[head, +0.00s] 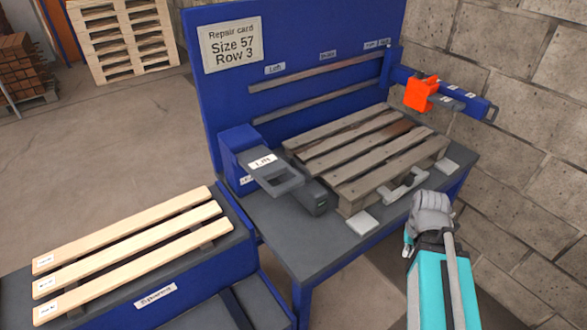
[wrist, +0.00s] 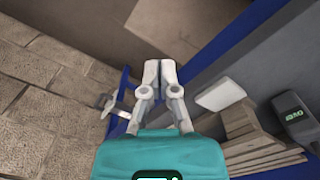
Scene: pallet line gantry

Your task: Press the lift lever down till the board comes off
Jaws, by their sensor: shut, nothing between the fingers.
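The lift lever (head: 276,181) is a dark grey arm with a white "Lift" label. It reaches out from a blue box (head: 238,150) at the left of the bench. A worn grey pallet (head: 375,160) lies beside it; one of its rear boards has a dark brown part. All its boards appear to lie on it, and I cannot tell whether any is lifted. My gripper (head: 430,213) is right of the pallet's front corner, apart from the lever. In the wrist view its fingers (wrist: 160,75) are shut and empty, and the pallet (wrist: 255,140) is at the lower right.
A dark block (head: 319,197) stands between lever and pallet. An orange clamp (head: 421,93) sits on a blue rail at the back right. Pale new boards (head: 130,245) lie on a rack at the left. A brick wall (head: 540,130) closes the right side.

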